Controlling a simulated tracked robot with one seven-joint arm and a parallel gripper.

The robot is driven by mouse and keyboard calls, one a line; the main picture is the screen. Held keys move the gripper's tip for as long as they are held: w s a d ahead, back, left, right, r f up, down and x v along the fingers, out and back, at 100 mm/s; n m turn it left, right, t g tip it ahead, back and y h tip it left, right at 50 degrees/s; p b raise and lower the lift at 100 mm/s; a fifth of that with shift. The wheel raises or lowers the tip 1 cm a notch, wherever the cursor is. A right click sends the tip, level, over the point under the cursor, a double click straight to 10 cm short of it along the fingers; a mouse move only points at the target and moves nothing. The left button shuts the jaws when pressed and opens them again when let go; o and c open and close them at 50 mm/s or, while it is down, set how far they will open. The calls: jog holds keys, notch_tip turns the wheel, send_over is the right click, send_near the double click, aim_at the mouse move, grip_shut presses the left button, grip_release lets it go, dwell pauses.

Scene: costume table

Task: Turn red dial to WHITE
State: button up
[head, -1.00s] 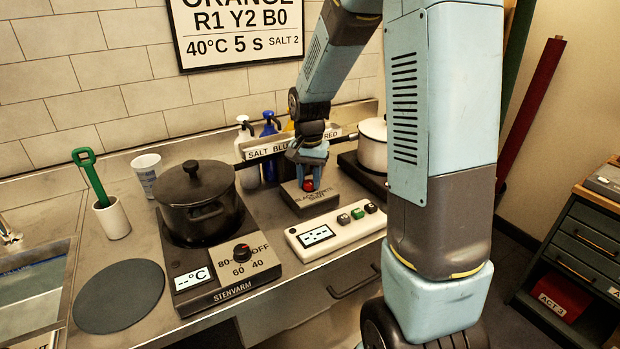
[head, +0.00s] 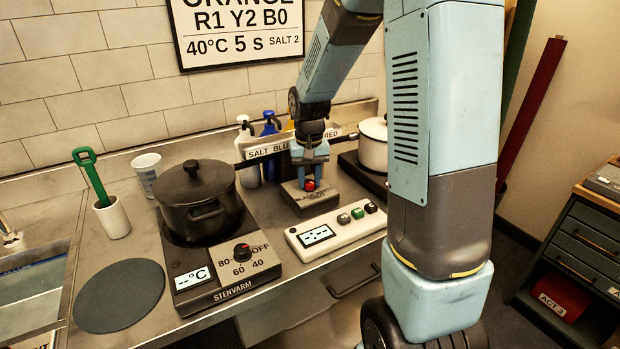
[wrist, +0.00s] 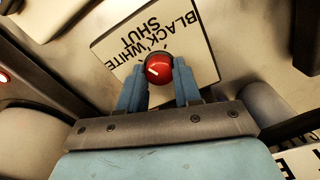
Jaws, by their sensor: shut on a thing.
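The red dial (head: 309,185) is a round knob on a small grey box (head: 322,199) on the counter. In the wrist view the dial (wrist: 160,67) sits between the two blue fingers of my gripper (wrist: 159,80), which is shut on it. A short white mark on the dial points to the lower left in that view. The box's label face (wrist: 116,40) reads BLACK, WHITE and SHUT. WHITE lies left of the dial there. I cannot tell exactly which word the mark lines up with. My gripper (head: 310,180) comes down from above in the head view.
A white panel (head: 336,232) with a display and several buttons lies in front of the box. A black pot (head: 199,205) on a hotplate stands left, and a white pot (head: 373,150) stands right. Bottles (head: 270,150) and a label strip are close behind.

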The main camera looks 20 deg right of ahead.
aim_at(309, 181)
jog(key=shift+n, duration=1.8)
jog(key=o, duration=1)
jog(key=shift+o, duration=0.2)
jog(key=shift+r, duration=0.1)
notch_tip(309, 181, up, 14)
jog(key=shift+f, duration=0.25)
jog(key=shift+r, duration=0.1)
